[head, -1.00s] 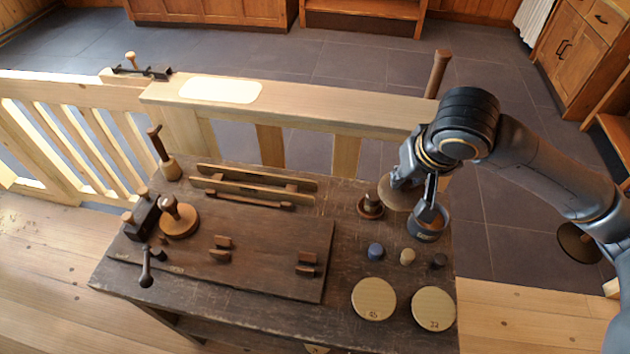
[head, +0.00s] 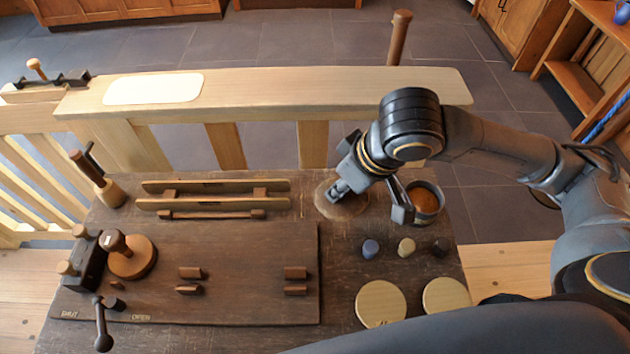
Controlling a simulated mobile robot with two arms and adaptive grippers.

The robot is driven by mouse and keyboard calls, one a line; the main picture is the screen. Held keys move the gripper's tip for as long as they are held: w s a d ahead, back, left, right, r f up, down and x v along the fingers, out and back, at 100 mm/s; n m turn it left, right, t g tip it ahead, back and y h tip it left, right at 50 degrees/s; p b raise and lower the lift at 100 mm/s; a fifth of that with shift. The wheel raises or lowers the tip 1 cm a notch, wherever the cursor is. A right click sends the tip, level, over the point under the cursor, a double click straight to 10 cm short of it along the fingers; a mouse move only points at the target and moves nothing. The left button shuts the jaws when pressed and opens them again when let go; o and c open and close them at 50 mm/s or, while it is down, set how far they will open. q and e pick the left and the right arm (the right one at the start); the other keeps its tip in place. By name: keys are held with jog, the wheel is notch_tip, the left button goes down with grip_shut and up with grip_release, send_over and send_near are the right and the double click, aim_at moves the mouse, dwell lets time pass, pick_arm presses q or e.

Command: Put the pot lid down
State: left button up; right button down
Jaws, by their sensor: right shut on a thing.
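The pot lid (head: 326,203) is a round, flat brown disc at the back right of the bench. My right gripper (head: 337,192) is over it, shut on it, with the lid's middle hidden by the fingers. I cannot tell whether the lid touches the bench top. The round dark-rimmed pot (head: 426,202) is to the right of the lid, uncovered, with reddish brown inside. My left gripper is out of view.
Blue, tan and dark stoppers (head: 370,249) stand in front of the pot, with two pale discs (head: 381,303) nearer. A long wooden rack (head: 215,203) lies left of the lid. A pale rail (head: 290,90) runs behind the bench (head: 345,255).

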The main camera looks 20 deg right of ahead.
jog(key=w+f, duration=0.2)
jog(key=w, duration=0.1)
jog(key=w+f, duration=0.3)
jog(key=w, duration=0.1)
jog(key=w+f, duration=0.3)
jog(key=w, duration=0.1)
jog(key=shift+w+a+b, duration=0.2)
jog(key=shift+a+b, duration=0.1)
jog(key=shift+b, duration=0.05)
jog(key=shift+w+f, duration=0.6)
jog(key=shift+f, duration=0.15)
notch_tip(320, 180, down, 3)
jog(key=shift+r, duration=0.1)
jog(key=shift+s, duration=0.1)
jog(key=c, duration=1.7)
grip_release()
jog(key=o, duration=0.5)
